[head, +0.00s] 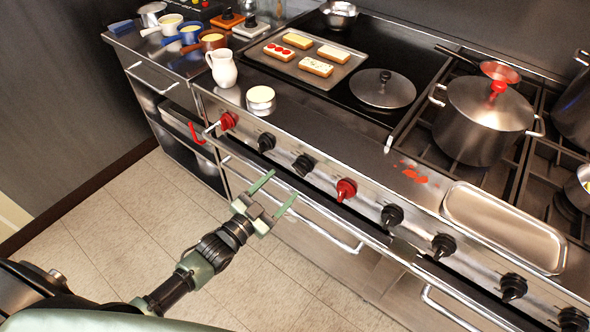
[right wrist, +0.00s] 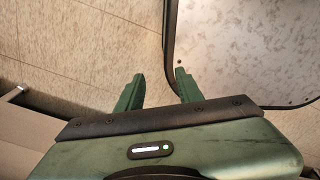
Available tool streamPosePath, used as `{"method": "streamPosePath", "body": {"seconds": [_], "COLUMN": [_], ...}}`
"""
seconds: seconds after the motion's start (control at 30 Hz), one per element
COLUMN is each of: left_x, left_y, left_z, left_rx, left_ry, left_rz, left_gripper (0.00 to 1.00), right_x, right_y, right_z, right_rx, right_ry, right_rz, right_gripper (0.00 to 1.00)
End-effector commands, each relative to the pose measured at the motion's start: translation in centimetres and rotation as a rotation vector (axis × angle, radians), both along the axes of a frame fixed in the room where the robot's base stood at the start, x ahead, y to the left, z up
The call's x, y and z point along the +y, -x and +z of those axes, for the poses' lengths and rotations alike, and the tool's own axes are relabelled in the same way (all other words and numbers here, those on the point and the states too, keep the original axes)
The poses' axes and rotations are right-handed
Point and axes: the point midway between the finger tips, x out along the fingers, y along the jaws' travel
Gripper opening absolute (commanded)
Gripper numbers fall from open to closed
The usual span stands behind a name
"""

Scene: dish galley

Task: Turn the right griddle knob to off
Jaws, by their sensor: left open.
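A row of knobs runs along the steel front panel of the range (head: 325,170). Two are red: one at the left end (head: 228,120) and one near the middle, the right red knob (head: 346,189). The others are black. The black griddle (head: 365,57) lies behind the left part of the panel. My left gripper (head: 284,184) is open and empty, in front of the range and below and left of the right red knob, apart from it. My right gripper (right wrist: 158,88) shows only in the right wrist view, open and empty above the floor.
A rail (head: 310,222) runs along the range front by my left gripper. On the griddle are a toast tray (head: 290,77) and a lid (head: 382,88). A pot (head: 484,118) stands on the burners, and an empty tray (head: 502,226) lies in front.

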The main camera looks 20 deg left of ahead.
Motion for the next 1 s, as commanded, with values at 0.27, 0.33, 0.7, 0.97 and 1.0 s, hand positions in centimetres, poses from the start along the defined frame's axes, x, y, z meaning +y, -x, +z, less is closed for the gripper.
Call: {"method": "streamPosePath", "body": {"seconds": [0.27,0.33,0.7,0.97,1.0], "left_x": [-1.6,-1.8,-2.4,-2.4,-2.4], "left_y": [-4.3,-5.2,-6.6,-6.6,-6.6], "left_z": [0.1,0.0,-0.1,-0.1,-0.1], "left_rx": [0.0,0.001,0.004,0.004,0.004], "left_ry": [0.001,0.001,0.001,0.001,0.001], "left_rz": [0.001,0.001,0.001,0.001,0.001], "left_gripper": [0.66,0.66,0.66,0.19,0.08], "right_x": [-0.9,-1.1,-1.1,-0.2,-0.1], "right_y": [0.4,0.5,0.4,0.3,0.3], "right_z": [0.4,0.4,0.5,0.5,0.5], "right_rx": [0.007,0.007,0.006,0.005,0.005], "right_ry": [0.011,0.014,0.014,0.003,0.001], "right_rz": [0.0,0.0,0.001,-0.001,-0.001], "right_gripper": [0.36,0.36,0.36,0.36,0.36]}}
